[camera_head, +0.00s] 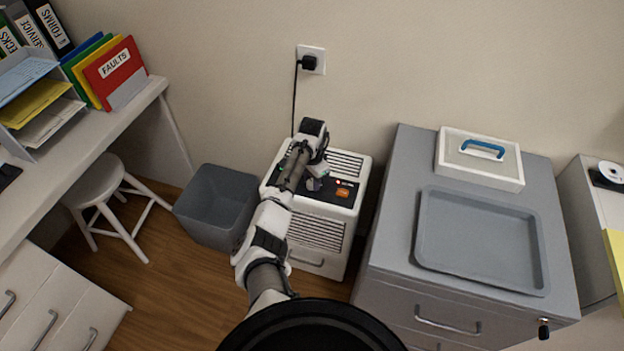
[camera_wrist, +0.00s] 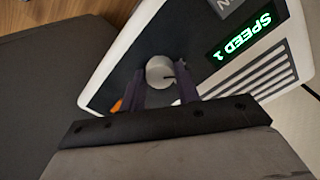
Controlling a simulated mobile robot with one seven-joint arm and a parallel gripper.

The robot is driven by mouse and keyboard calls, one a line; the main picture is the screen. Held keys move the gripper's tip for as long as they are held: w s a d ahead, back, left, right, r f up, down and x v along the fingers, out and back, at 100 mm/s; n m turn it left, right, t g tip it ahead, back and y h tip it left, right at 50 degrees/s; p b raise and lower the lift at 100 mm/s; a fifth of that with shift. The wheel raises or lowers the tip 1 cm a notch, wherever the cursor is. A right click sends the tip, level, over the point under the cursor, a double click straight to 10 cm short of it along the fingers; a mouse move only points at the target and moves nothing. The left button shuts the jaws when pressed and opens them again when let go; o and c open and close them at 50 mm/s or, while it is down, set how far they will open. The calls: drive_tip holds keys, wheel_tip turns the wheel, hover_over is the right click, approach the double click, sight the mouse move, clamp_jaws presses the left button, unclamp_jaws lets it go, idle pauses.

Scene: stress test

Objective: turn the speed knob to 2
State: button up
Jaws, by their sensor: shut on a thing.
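The speed knob (camera_wrist: 161,72) is a round, light grey dial with a dark pointer line, on the dark top panel of a white vented machine (camera_head: 316,235). My gripper (camera_wrist: 162,88) has its two dark fingers on either side of the knob and is shut on it. A green lit display (camera_wrist: 245,36) beside the knob reads "SPEED 1" in the wrist view, upside down. In the head view my gripper (camera_head: 314,184) is over the machine's panel, and my arm hides part of the panel and the knob. An orange button (camera_head: 343,193) shows on the panel.
A grey bin (camera_head: 215,200) stands close to the machine's left. A grey cabinet with a tray (camera_head: 480,240) and a lidded white box (camera_head: 480,160) stands to its right. A black cord runs from the machine to a wall socket (camera_head: 311,60). A white stool (camera_head: 98,182) is further left.

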drive_tip(key=m, duration=0.4)
drive_tip(key=shift+m, duration=0.3)
drive_tip(key=m, duration=0.4)
drive_tip(key=shift+m, duration=0.4)
drive_tip(key=o, duration=1)
drive_tip(key=shift+c, duration=0.2)
drive_tip(key=shift+r, duration=0.15)
wheel_tip(320, 180, up, 14)
drive_tip(key=b, duration=0.2)
drive_tip(key=shift+f, duration=0.2)
